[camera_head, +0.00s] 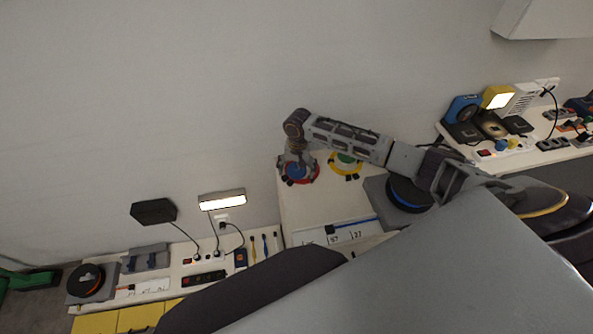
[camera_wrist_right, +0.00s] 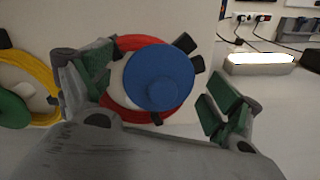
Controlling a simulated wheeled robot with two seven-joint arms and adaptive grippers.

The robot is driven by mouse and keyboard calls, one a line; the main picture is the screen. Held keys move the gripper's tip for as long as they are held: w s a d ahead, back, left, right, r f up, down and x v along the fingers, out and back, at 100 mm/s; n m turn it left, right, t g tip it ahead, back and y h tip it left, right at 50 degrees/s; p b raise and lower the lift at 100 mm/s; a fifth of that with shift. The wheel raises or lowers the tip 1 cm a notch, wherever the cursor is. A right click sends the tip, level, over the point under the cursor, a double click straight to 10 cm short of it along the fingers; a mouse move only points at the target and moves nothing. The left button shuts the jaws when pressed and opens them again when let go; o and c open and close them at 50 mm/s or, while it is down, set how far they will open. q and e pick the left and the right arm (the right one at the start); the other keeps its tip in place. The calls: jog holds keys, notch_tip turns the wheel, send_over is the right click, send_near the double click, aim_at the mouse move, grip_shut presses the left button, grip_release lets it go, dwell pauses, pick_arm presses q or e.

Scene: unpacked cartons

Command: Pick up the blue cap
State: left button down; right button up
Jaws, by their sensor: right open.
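The blue cap (camera_wrist_right: 158,76) is a round disc with a raised centre knob, sitting over a red ring (camera_wrist_right: 133,112) in the right wrist view. In the head view the blue cap (camera_head: 298,172) shows partly, under my right gripper (camera_head: 297,158). In the wrist view my right gripper (camera_wrist_right: 160,88) is open, with one green-padded finger on each side of the cap. I see no clear grip on it; the left finger overlaps the red ring in the picture. My left gripper is not in view.
A yellow ring with a green centre (camera_head: 346,164) stands beside the red one on the white table (camera_head: 310,210). A lit lamp (camera_head: 222,200) and a power strip (camera_head: 203,278) are at the left. Another bench with several devices (camera_head: 490,125) is at the right.

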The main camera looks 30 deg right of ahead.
jog(key=c, duration=0.9)
jog(key=shift+r, duration=0.1)
jog(key=shift+r, duration=4.95)
jog(key=shift+r, duration=0.1)
